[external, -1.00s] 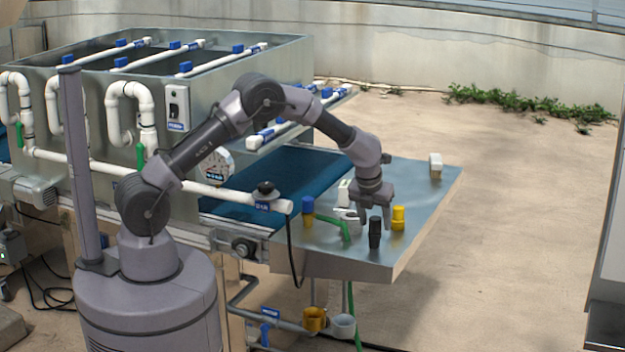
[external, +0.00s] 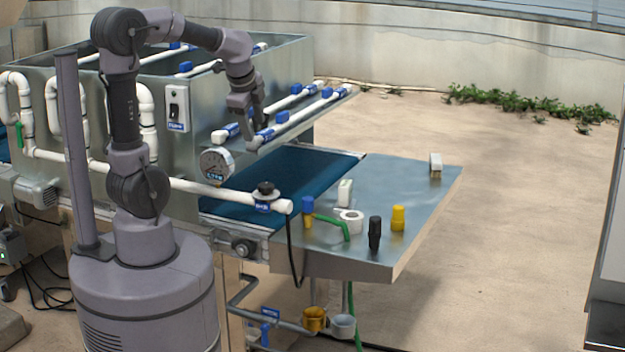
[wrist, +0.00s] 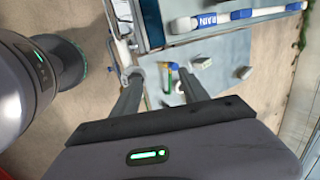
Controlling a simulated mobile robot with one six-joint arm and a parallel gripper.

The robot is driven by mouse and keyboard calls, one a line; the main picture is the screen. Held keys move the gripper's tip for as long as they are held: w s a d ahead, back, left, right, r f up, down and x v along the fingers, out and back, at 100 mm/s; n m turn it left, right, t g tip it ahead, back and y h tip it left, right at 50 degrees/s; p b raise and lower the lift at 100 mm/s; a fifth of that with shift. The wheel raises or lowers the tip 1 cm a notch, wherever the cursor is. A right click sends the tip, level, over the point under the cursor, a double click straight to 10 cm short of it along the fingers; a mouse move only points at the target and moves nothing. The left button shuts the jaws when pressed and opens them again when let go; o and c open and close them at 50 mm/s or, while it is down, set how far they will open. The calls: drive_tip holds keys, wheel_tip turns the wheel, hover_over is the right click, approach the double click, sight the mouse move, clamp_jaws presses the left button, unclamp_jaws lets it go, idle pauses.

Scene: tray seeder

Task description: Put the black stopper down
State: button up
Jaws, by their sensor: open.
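The black stopper (external: 375,232) stands upright on the metal side table (external: 310,255) near its front edge, in the external view. A yellow stopper (external: 398,217) stands just behind it to the right. My gripper (external: 254,138) is open and empty, raised well up and to the left of the stopper, in front of the white pipes of the seeder. In the wrist view its two fingers (wrist: 158,92) are apart with nothing held between them. I cannot make out the black stopper in the wrist view.
On the side table are a white ring (external: 351,221), a white block (external: 345,192), a blue-capped fitting (external: 307,207) with a green hose, and another white block (external: 435,164) at the far corner. The blue belt (external: 290,180) lies beside the table. The table's right part is clear.

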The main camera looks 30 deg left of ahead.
drive_tip(key=s+a+f+n+y, duration=0.1)
drive_tip(key=s+a+n, duration=0.9)
drive_tip(key=s+n, duration=0.3)
drive_tip(key=s, duration=0.2)
drive_tip(key=shift+s+a+f, duration=0.15)
drive_tip(key=shift+s+f, duration=0.05)
drive_tip(key=shift+s, duration=0.2)
